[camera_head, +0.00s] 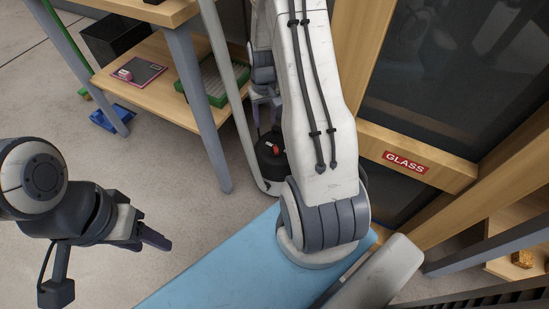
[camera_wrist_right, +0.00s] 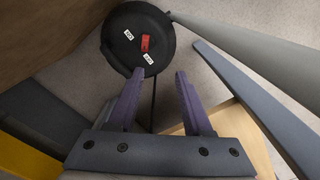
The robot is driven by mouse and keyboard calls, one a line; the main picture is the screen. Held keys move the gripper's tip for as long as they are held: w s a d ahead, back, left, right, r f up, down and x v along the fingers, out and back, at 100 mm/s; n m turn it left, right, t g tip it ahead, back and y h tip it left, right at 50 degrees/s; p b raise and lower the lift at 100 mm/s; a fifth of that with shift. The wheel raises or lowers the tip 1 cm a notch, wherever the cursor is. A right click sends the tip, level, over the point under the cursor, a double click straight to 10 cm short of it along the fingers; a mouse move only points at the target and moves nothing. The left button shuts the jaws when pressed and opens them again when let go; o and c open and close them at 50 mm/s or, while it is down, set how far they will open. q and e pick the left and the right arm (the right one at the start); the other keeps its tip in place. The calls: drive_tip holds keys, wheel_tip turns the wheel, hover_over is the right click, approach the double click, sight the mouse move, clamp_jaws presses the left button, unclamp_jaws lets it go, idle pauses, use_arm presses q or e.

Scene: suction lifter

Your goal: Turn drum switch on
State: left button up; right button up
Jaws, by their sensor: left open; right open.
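The black round drum (camera_wrist_right: 118,48) is in the upper left of the right wrist view. On its top are a small red switch (camera_wrist_right: 145,43) and two white labels, too small to read surely. In the head view the drum (camera_head: 268,166) stands on the floor, partly hidden by my right arm, with the red switch (camera_head: 276,149) showing. My right gripper (camera_wrist_right: 159,74) is open and empty, its fingers apart and pointing toward the drum without visible contact. My left gripper (camera_head: 155,238) is open and empty above the floor at left.
A wooden shelf table (camera_head: 125,88) with grey legs stands at upper left, holding a green tray (camera_head: 210,80) and a black box (camera_head: 114,38). A grey pole rises beside the drum. A wooden crate marked GLASS (camera_head: 407,162) is at right.

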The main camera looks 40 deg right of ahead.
drive_tip(key=b, duration=0.2)
approach(275, 146)
use_arm(q)
wheel_tip(275, 146, down, 8)
drive_tip(key=b, duration=0.4)
drive_tip(key=shift+b, duration=0.35)
use_arm(e)
drive_tip(key=shift+m, duration=0.4)
wheel_tip(275, 146, down, 9)
drive_tip(key=shift+r, duration=0.1)
use_arm(q)
drive_tip(key=shift+f, duration=0.1)
use_arm(e)
clamp_jaws()
